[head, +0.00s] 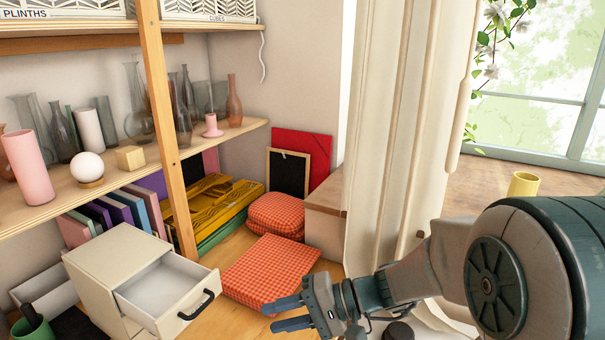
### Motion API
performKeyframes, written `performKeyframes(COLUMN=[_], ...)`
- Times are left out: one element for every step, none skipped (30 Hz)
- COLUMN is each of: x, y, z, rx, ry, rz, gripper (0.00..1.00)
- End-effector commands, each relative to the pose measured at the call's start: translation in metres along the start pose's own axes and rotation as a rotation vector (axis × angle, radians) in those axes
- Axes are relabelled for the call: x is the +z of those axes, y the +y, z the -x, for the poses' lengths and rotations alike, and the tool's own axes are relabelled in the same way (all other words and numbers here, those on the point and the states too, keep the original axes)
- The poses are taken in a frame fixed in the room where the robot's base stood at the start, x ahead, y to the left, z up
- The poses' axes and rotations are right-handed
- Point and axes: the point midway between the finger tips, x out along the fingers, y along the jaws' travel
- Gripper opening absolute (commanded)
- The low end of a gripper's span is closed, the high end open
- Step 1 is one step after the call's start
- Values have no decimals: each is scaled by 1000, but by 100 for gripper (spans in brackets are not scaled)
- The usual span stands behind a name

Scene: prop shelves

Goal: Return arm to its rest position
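My gripper (277,314) is at the lower middle of the head view, pointing left. Its two dark blue fingers are apart, with nothing visible between them. It is in front of the red checked cushion (262,270) and to the right of the open drawer (165,290). I cannot tell whether the gripper touches anything below it. My arm reaches in from the right edge of the view.
A cream drawer unit (100,280) stands at lower left, its empty drawer pulled out with a black handle. Wooden shelves (215,133) hold glass vases and pink props. A cream curtain (395,130) hangs behind my arm. A yellow cup (522,184) is at right.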

Motion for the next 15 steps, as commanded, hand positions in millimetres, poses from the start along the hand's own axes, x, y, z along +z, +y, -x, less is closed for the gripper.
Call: performKeyframes(x=[12, 19, 29, 35, 41, 49, 53, 58, 63, 67, 70, 73, 75, 77, 78], y=[1, 5, 10, 14, 19, 25, 29, 33, 39, 43, 47, 52, 55, 58, 61], z=[5, 8, 13, 17, 21, 28, 34, 40, 48, 55, 62, 72, 80, 89, 100], rx=[64, 111, 176, 227, 276, 343, 393, 444, 510, 560, 609, 674, 722, 770, 832], ry=[-19, -31, -44, -51, -56, -58, -57, -54, -45, -38, -26, -9, 6, 24, 50], rz=[8, 10, 12, 13, 15, 20, 24, 28, 35, 41, 48, 58, 66, 76, 90], gripper=[30, 30, 30, 30, 30, 30, 30, 30, 30, 30, 30, 30, 30, 30, 30])
